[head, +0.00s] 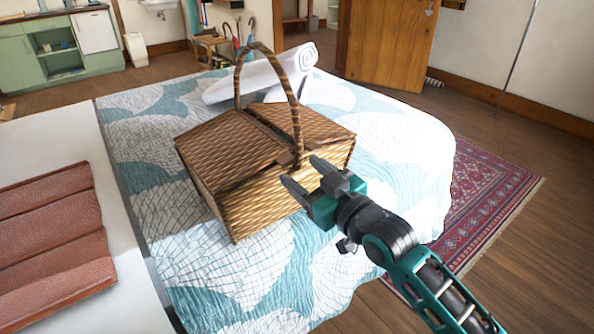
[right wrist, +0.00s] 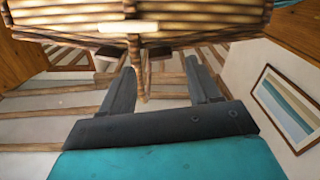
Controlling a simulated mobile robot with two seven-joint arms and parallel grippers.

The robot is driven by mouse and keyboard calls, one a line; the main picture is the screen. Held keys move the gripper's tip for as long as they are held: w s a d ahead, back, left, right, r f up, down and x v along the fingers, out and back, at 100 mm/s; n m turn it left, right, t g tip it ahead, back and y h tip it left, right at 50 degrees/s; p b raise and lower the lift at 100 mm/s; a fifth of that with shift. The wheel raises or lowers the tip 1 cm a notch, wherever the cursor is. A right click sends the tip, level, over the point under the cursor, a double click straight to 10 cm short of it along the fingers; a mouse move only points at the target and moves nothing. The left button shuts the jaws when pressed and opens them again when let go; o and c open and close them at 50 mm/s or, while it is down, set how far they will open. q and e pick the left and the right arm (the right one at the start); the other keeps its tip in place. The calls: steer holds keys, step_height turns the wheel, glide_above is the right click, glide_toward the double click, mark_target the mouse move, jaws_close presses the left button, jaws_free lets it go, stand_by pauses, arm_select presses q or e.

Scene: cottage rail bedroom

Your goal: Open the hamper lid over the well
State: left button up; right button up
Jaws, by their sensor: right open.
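A brown wicker hamper (head: 265,200) with a tall arched handle (head: 292,95) stands on the bed. Its top has two lid halves, a left lid (head: 228,152) and a right lid (head: 318,122), parted by a strip under the handle. Both lids lie down over the basket, the left one slightly tilted, so the inside is hidden. My right gripper (head: 302,172) is open at the hamper's near side, close to the lid edge by the handle's foot. In the right wrist view, its open fingers (right wrist: 161,82) point toward wicker (right wrist: 200,18) at the top; contact cannot be told.
A rolled white towel (head: 270,75) lies behind the hamper on the patterned bed quilt (head: 400,150). A folded red-brown cloth (head: 50,240) lies on the pale surface at left. A red rug (head: 490,205) covers floor at right. The quilt right of the hamper is clear.

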steer(key=shift+x, duration=1.45)
jaws_close()
